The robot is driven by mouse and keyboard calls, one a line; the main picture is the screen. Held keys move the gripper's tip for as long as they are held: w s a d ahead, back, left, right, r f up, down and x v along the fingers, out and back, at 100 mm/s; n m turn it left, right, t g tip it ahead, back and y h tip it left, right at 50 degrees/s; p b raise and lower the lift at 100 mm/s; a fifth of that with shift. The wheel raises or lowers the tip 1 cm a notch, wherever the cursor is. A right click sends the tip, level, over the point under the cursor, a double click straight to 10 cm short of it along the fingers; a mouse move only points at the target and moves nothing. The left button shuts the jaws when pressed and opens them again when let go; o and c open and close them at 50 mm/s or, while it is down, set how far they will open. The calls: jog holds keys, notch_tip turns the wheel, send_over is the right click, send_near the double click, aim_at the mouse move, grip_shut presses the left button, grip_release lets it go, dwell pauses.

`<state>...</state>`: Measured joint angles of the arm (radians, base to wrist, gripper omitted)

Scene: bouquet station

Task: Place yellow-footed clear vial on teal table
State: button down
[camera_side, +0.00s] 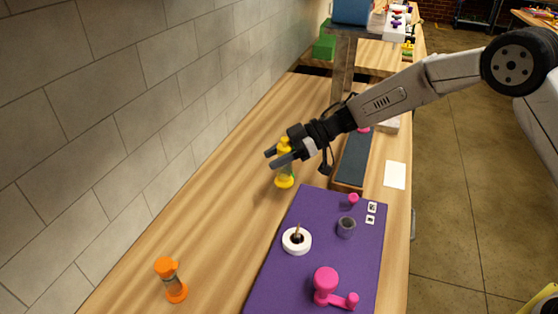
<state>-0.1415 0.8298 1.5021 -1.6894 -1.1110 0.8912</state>
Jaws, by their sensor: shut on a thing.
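A yellow-footed vial (284,180) stands upright over the wooden bench (215,215), left of the purple mat. It has a yellow top and a yellow base; its middle is partly hidden by my gripper. My gripper (273,159) is shut on the vial near its upper part. I cannot tell whether the base touches the bench.
An orange-footed vial (177,291) stands at the front left. The purple mat (330,215) holds a white ring (296,241), a grey cup (346,227) and pink pieces (326,282). A white card (395,175) lies at right. A brick wall (130,110) bounds the left.

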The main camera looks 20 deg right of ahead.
jog(key=shift+w+a+f, duration=0.2)
jog(key=shift+w+f, duration=0.4)
jog(key=shift+f, duration=0.15)
jog(key=shift+w+a+f, duration=0.25)
jog(key=shift+w+f, duration=0.4)
jog(key=shift+f, duration=0.1)
jog(key=shift+w+a+f, duration=0.2)
jog(key=shift+w+f, duration=0.4)
jog(key=shift+f, duration=0.15)
jog(key=shift+f, duration=0.1)
jog(key=shift+w+a+f, duration=0.1)
jog(key=shift+w+f, duration=0.05)
jog(key=shift+f, duration=0.75)
jog(key=shift+w+f, duration=0.1)
jog(key=shift+f, duration=0.75)
jog(key=shift+f, duration=0.1)
jog(key=shift+c, duration=1.4)
grip_release()
jog(key=shift+f, duration=0.1)
